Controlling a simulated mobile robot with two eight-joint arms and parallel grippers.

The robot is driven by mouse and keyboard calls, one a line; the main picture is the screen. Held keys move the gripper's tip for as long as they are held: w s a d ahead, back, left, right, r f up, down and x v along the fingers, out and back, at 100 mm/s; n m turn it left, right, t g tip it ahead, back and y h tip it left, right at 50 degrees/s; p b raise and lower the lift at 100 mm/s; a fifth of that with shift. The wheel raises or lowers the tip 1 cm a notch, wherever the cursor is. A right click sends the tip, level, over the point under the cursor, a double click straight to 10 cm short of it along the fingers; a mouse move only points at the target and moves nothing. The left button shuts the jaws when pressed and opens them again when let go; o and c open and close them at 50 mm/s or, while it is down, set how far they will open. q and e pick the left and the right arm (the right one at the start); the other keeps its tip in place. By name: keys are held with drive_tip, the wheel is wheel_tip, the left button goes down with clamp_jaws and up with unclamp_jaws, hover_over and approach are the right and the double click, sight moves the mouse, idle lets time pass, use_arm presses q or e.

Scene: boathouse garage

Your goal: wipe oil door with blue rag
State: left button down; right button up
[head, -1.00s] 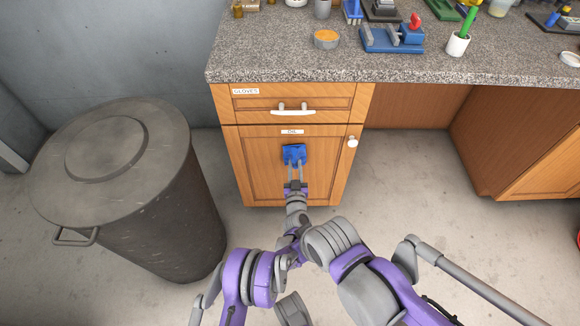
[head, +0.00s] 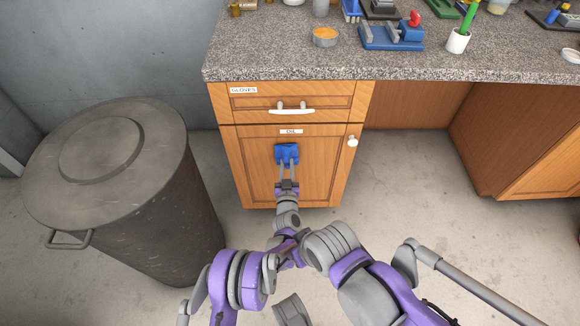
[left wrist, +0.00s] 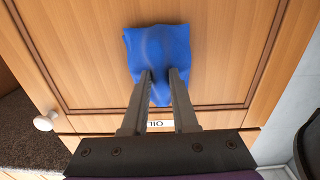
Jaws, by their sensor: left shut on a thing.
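The oil door (head: 313,180) is the wooden cabinet door with a white OIL label (head: 291,131) and a round white knob (head: 352,142) at its upper right. My left gripper (head: 287,161) is shut on the blue rag (head: 287,151) and holds it at the upper middle of the door. In the left wrist view the rag (left wrist: 158,50) lies spread against the door panel (left wrist: 85,45), its lower part between the fingertips (left wrist: 160,76). The label also shows there, partly behind the fingers. My right gripper is not in view.
A GLOVES drawer (head: 262,104) with a white handle sits above the door, under a granite worktop (head: 290,66) holding tools and small containers. A large dark bin (head: 150,200) stands to the left. Open floor lies right of the cabinet.

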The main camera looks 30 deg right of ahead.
use_arm(q)
drive_tip(key=shift+w+a, duration=0.35)
drive_tip(key=v, duration=0.6)
drive_tip(key=shift+d+f, duration=0.15)
drive_tip(key=shift+d, duration=0.05)
drive_tip(key=shift+s, duration=0.2)
drive_tip(key=shift+v, duration=1.45)
